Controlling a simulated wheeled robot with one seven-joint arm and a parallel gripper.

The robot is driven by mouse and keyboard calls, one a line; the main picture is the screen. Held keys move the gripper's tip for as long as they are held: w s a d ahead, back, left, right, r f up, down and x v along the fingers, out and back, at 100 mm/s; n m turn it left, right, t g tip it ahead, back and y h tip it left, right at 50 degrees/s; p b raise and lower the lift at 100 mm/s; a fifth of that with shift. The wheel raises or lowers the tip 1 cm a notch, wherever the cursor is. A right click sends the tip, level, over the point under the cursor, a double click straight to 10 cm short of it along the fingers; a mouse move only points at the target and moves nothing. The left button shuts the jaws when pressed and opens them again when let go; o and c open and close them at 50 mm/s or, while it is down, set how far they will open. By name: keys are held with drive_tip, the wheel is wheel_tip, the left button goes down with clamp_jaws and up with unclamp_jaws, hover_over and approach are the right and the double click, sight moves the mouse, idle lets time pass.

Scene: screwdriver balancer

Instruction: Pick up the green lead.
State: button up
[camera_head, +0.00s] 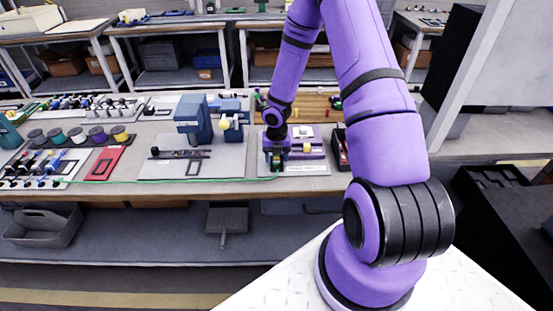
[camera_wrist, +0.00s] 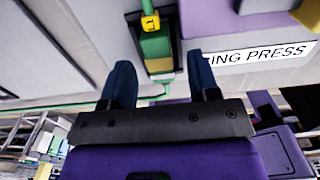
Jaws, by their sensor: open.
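The green lead (camera_head: 200,180) runs as a thin line along the front of the bench in the head view and ends near my gripper (camera_head: 275,160). In the wrist view, the thin green lead (camera_wrist: 60,103) passes behind my fingers. A green block (camera_wrist: 156,46) with a yellow tag (camera_wrist: 150,23) sits in a slot just beyond the fingertips; I cannot tell whether it is the lead's end.
A purple fixture (camera_head: 312,140) stands beside my gripper; its label in the wrist view (camera_wrist: 265,54) reads "ING PRESS". A blue-grey machine (camera_head: 193,120) stands to the left. A red tray (camera_head: 105,163) and several coloured spools (camera_head: 97,135) lie farther left.

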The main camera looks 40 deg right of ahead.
drive_tip(key=shift+f, duration=0.6)
drive_tip(key=c, duration=1)
drive_tip(key=shift+o, duration=0.2)
drive_tip(key=shift+r, duration=0.1)
